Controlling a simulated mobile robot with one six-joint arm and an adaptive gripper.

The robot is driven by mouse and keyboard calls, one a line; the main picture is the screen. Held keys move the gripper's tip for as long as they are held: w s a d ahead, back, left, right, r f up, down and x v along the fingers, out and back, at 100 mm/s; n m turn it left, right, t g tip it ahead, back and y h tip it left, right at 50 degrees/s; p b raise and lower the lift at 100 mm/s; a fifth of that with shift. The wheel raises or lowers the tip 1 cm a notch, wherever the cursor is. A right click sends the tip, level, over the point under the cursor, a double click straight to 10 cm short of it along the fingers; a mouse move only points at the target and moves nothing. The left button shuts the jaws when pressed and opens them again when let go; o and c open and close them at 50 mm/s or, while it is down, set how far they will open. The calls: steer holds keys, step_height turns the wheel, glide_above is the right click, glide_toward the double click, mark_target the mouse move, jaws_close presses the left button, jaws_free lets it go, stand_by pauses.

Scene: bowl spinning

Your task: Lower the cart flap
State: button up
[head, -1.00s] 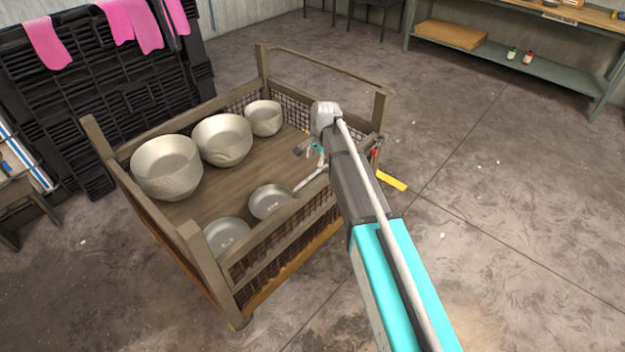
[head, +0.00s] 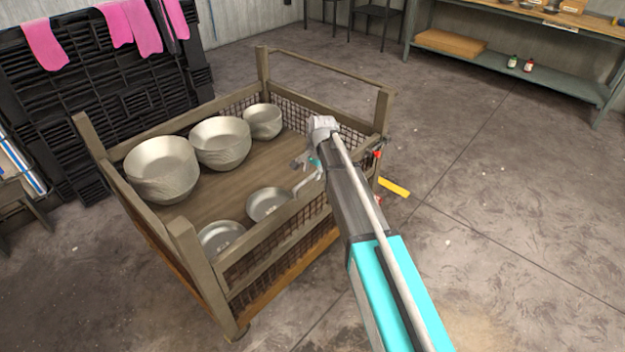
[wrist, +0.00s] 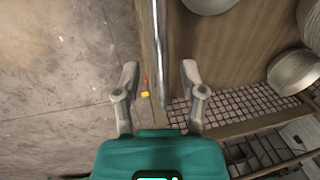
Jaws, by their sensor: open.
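The cart (head: 190,258) is a wooden-framed crate with wire mesh sides. Its near long side, with a wooden top rail (head: 262,243), stands upright; I cannot tell for sure which panel is the flap. My gripper (head: 308,161) is at the right part of this side, partly hidden by my arm. In the wrist view my gripper (wrist: 159,76) is open, with one finger on each side of the wooden rail (wrist: 148,50) as seen from above. A pale metal bar (wrist: 161,35) runs along the rail. I cannot tell whether the fingers touch anything.
Several bowls (head: 160,170) and shallow pans (head: 268,204) are inside the cart. A yellow piece (head: 394,188) and a red piece (head: 377,154) show by its right corner. A workbench (head: 520,70) stands at the back right. Open floor (head: 480,220) lies right of the cart.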

steer(key=shift+w+a+f+b, duration=0.1)
steer(key=shift+f+b, duration=0.45)
steer(key=shift+f, duration=0.3)
jaws_close()
